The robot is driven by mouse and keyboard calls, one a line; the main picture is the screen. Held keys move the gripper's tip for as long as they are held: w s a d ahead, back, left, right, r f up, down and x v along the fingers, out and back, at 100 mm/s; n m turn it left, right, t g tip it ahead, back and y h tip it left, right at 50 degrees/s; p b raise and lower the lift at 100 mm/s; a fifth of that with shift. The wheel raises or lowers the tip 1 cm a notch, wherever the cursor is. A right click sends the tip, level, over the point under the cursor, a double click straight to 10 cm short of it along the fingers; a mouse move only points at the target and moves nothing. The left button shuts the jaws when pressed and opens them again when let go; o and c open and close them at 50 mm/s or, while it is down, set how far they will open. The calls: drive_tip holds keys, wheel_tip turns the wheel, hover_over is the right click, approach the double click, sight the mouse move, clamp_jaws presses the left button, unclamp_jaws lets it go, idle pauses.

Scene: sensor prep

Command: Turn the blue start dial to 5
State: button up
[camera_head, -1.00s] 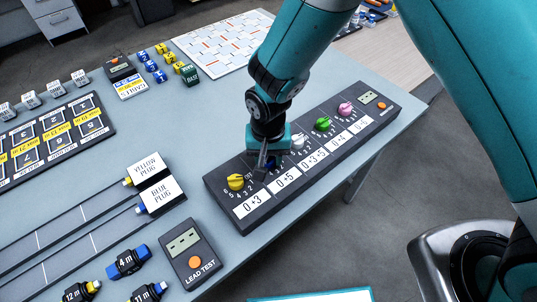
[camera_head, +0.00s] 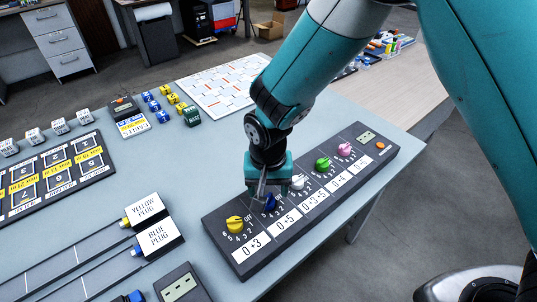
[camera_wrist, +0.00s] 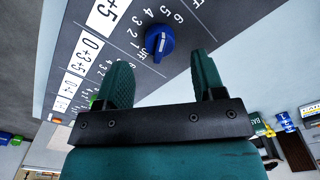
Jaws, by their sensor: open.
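The blue start dial (camera_head: 270,203) sits on the dark control panel (camera_head: 232,261), between the yellow dial and the white dial. In the wrist view the blue dial (camera_wrist: 160,41) shows a white mark, with numbers and OFF printed around it; I cannot tell for sure which number it points at. My gripper (camera_head: 262,196) is just above the blue dial in the head view. In the wrist view its two fingers (camera_wrist: 162,72) are open and empty, apart from the dial, which lies just beyond the gap between them.
Close neighbours on the panel are the yellow dial (camera_head: 235,224) and white dial (camera_head: 298,182); green (camera_head: 323,164) and pink (camera_head: 344,149) dials are farther right. The yellow plug block (camera_head: 145,208) and lead tester (camera_head: 183,284) lie left.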

wheel_tip(320, 180, up, 13)
drive_tip(key=shift+r+b, duration=0.15)
drive_tip(key=shift+b, duration=0.2)
drive_tip(key=s+d+r+n+y, duration=0.2)
drive_tip(key=s+d+r+n, duration=0.2)
drive_tip(key=s+d, duration=0.2)
drive_tip(key=s+d+r+n+y, duration=0.2)
drive_tip(key=s+d+r, duration=0.3)
drive_tip(key=s, duration=0.5)
drive_tip(key=shift+d+r+n, duration=0.25)
drive_tip(key=shift+d+n, duration=0.1)
drive_tip(key=shift+n, duration=0.55)
drive_tip(key=shift+s, duration=0.1)
drive_tip(key=shift+c, duration=0.4)
